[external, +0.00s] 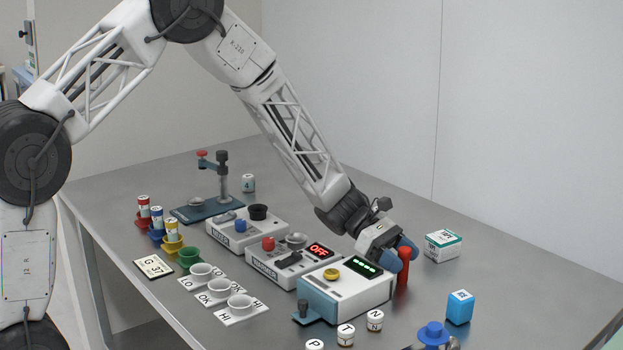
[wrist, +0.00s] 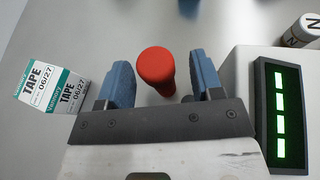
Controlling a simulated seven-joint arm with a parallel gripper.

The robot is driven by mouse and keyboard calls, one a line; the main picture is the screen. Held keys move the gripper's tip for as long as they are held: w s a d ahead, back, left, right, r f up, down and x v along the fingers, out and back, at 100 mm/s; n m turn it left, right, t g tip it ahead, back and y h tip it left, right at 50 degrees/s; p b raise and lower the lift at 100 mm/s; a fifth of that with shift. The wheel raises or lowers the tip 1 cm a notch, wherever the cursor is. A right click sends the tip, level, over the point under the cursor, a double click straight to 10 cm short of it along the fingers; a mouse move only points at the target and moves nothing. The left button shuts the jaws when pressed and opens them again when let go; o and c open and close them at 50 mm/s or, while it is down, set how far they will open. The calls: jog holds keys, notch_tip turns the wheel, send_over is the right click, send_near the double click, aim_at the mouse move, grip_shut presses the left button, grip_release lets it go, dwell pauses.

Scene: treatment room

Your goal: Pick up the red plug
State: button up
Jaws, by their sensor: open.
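The red plug (external: 403,266) stands upright on the grey table, just right of the white and blue device with the green display. In the wrist view the red plug (wrist: 156,68) shows its round top between the two blue fingers. My gripper (external: 399,258) is open around the plug, with one finger on each side. In the wrist view a gap shows between the plug and each finger of my gripper (wrist: 164,85). The plug's lower end is partly hidden behind its top in the wrist view.
The device with green display (external: 345,290) stands close on the left; its display (wrist: 279,110) is near the right finger in the wrist view. A tape box (external: 443,245) stands right of the plug. A blue block (external: 460,307) and several white cylinders (external: 375,321) stand in front.

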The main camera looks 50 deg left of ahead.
jog(key=shift+w+d+f, duration=0.1)
jog(key=shift+d+f, duration=0.1)
jog(key=shift+d, duration=0.2)
jog(key=c, duration=1)
